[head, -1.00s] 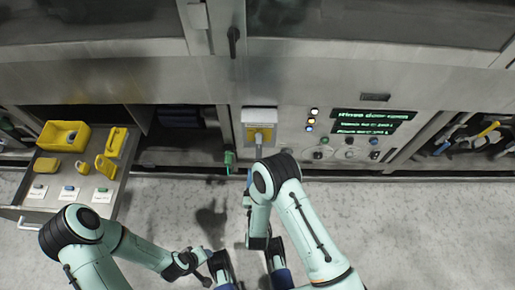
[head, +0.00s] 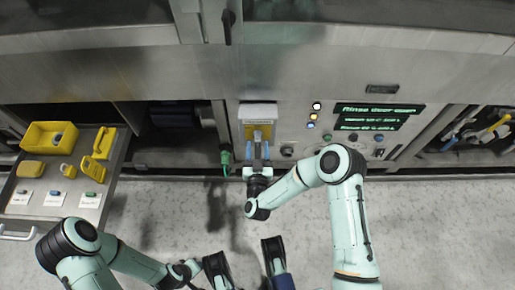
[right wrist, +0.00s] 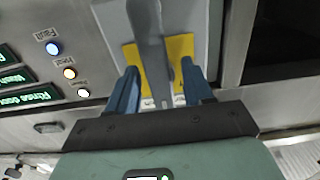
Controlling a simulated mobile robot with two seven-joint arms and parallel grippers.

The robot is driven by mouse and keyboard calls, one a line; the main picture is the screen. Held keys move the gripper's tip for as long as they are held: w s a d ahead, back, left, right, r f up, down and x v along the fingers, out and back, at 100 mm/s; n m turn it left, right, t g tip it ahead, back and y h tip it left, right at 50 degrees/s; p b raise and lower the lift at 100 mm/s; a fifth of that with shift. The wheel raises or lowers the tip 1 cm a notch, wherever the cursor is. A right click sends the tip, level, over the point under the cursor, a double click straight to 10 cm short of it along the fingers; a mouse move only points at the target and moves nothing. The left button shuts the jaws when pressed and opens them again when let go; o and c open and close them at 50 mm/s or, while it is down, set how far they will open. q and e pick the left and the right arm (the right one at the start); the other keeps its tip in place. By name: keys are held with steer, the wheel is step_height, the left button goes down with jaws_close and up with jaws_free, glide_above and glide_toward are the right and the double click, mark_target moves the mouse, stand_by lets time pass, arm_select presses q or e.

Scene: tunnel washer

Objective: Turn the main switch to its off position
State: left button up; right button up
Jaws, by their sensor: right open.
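The main switch (head: 258,133) has a grey handle on a yellow plate, on the machine front below a pale hood. The grey handle (right wrist: 148,45) shows large in the right wrist view, pointing down toward my palm. My right gripper (head: 257,155) is at the switch. Its blue fingers (right wrist: 160,92) are open, one on each side of the handle's lower end. I cannot tell whether either touches it. My left gripper (head: 245,262) is low in the head view, with its two fingers wide apart and nothing between them.
Lit buttons (head: 313,115) and a green-text display (head: 375,117) lie right of the switch. A green connector (head: 225,158) hangs at its left. An open drawer (head: 45,212) with yellow items juts out at the left. The floor in front is clear.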

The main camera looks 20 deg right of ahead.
steer(key=shift+w+d, duration=0.1)
steer(key=shift+w, duration=0.15)
jaws_close()
steer(key=shift+d, duration=0.1)
